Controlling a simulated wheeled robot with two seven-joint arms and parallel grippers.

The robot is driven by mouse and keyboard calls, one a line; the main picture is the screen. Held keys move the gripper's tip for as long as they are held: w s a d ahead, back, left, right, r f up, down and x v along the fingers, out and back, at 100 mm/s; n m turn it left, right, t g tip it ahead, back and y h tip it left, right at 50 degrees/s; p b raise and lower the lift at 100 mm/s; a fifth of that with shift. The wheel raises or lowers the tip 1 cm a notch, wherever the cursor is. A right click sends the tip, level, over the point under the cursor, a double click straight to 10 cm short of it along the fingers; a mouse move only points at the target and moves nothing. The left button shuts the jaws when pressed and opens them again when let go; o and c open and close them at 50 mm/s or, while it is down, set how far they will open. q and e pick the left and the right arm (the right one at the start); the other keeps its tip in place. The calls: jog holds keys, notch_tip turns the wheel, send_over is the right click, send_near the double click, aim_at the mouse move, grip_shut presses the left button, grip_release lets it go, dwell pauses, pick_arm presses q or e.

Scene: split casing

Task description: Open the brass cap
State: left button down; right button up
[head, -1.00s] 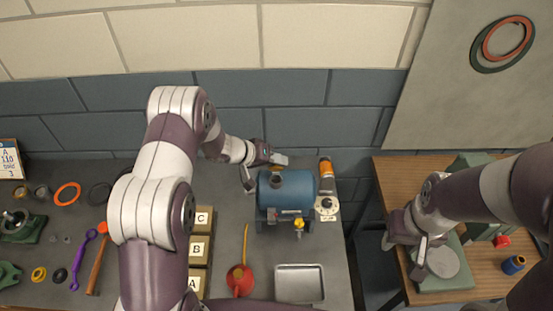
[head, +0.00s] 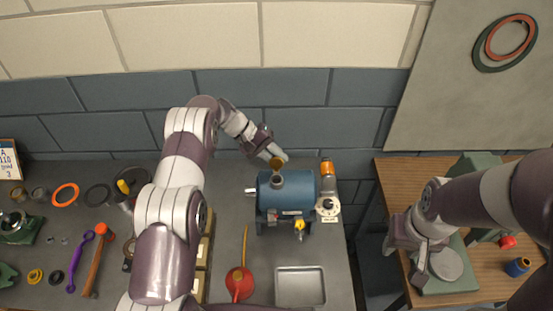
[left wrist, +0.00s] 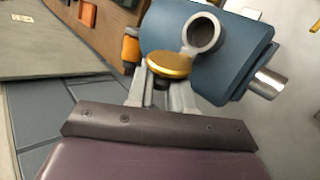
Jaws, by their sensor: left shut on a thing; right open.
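The brass cap (left wrist: 170,65) is between the fingers of my left gripper (left wrist: 162,88), which is shut on it. In the head view, the cap (head: 276,164) and the left gripper (head: 277,157) are just behind the blue tank's top neck. The blue tank (head: 296,188) has an upright round neck (left wrist: 203,34). Its mouth is uncovered, and the cap appears apart from it. My right gripper (head: 420,262) is open at the right-hand wooden table, beside a round grey disc (head: 446,265) on a green base.
An orange-topped cylinder (head: 327,170) and a white dial (head: 327,207) stand right of the tank. A metal tray (head: 300,286) and a red oil can (head: 239,282) are in front. Tools and rings lie at left. A gap separates the two tables.

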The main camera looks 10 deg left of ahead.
pick_arm(q)
jog(key=shift+w, duration=0.1)
dwell(0.4)
jog(key=c, duration=1.1)
grip_release()
jog(key=shift+a, duration=0.1)
jog(key=b+v, duration=0.3)
jog(key=v, duration=0.9)
jog(key=shift+w+a+r, duration=0.15)
jog(key=shift+a+r, duration=0.05)
jog(key=shift+a, duration=0.05)
